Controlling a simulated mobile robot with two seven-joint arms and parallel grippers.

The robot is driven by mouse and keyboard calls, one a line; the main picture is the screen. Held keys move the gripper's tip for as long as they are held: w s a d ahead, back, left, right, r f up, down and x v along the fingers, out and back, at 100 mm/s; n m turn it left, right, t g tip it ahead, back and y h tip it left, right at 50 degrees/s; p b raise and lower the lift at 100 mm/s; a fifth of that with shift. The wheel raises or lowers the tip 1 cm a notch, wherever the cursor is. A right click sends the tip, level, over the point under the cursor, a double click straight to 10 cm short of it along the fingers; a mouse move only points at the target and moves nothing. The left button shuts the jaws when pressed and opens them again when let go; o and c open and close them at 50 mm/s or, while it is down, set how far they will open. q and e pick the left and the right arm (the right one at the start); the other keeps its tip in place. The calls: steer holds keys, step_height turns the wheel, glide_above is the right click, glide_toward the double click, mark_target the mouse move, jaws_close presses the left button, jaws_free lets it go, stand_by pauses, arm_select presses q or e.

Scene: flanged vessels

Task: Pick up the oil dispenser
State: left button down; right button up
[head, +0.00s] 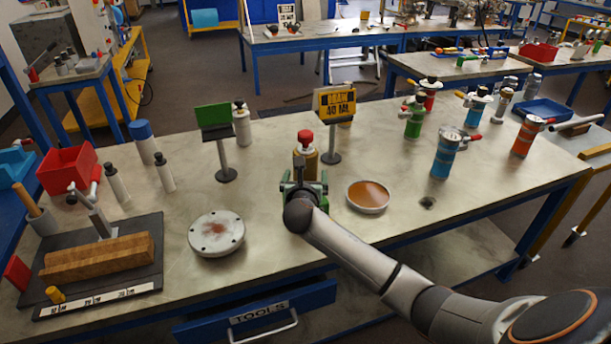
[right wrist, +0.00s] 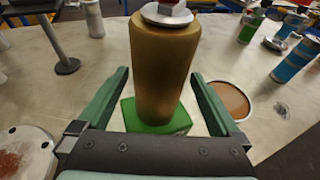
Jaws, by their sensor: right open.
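The oil dispenser (head: 306,158) is a brown-gold bottle with a white collar and a red cap. It stands upright on the table, in front of the yellow sign. In the right wrist view the dispenser (right wrist: 164,65) rises between my two green fingers, its base on or just beside a green square pad (right wrist: 157,122). My right gripper (head: 303,187) is open, with one finger on each side of the dispenser and visible gaps to it. It hides the lower part of the dispenser in the head view. My left gripper is not in view.
A dish of brown liquid (head: 368,196) lies right of my gripper, and a round bolted flange (head: 216,233) lies left. The yellow sign (head: 335,104) stands close behind the dispenser. Blue (head: 444,153) and green (head: 414,120) vessels stand farther right.

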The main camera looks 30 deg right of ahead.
steer(key=shift+x, duration=0.95)
steer(key=shift+r, duration=0.1)
jaws_close()
